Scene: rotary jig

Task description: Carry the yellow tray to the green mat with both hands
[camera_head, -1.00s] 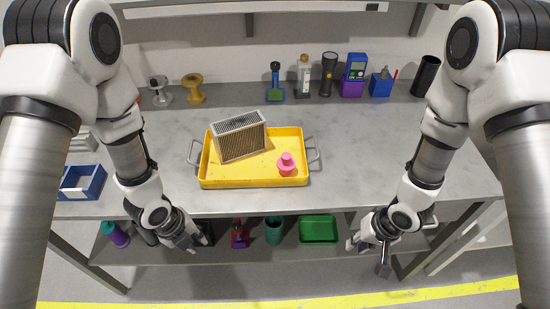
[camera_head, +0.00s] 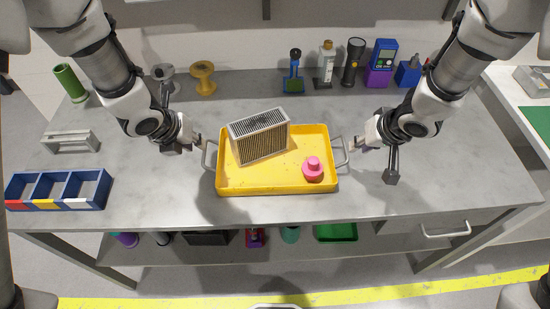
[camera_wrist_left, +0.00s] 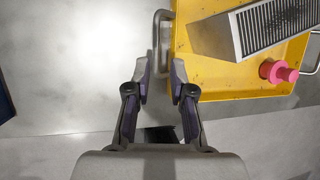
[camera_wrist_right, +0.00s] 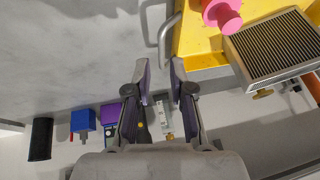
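The yellow tray (camera_head: 235,187) lies flat on the grey workbench, with a metal handle at each short end. It carries a box-shaped grille block (camera_head: 262,142) and a pink knobbed piece (camera_head: 312,170). My left gripper (camera_head: 199,142) is open at the left handle (camera_head: 208,155); in the left wrist view that handle (camera_wrist_left: 157,35) lies ahead between the fingertips. My right gripper (camera_head: 355,147) is open close to the right handle (camera_head: 346,151); in the right wrist view that handle (camera_wrist_right: 165,42) lies just beyond the fingertips. The green mat (camera_head: 538,122) shows partly at the right edge, on a white surface.
A blue divided bin (camera_head: 60,190) and a grey bracket (camera_head: 70,142) sit at the left. Spools, a flashlight (camera_head: 354,62), bottles and a blue-purple meter (camera_head: 382,62) line the back. A gap separates the bench from the white side table (camera_head: 515,100). Bench front is clear.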

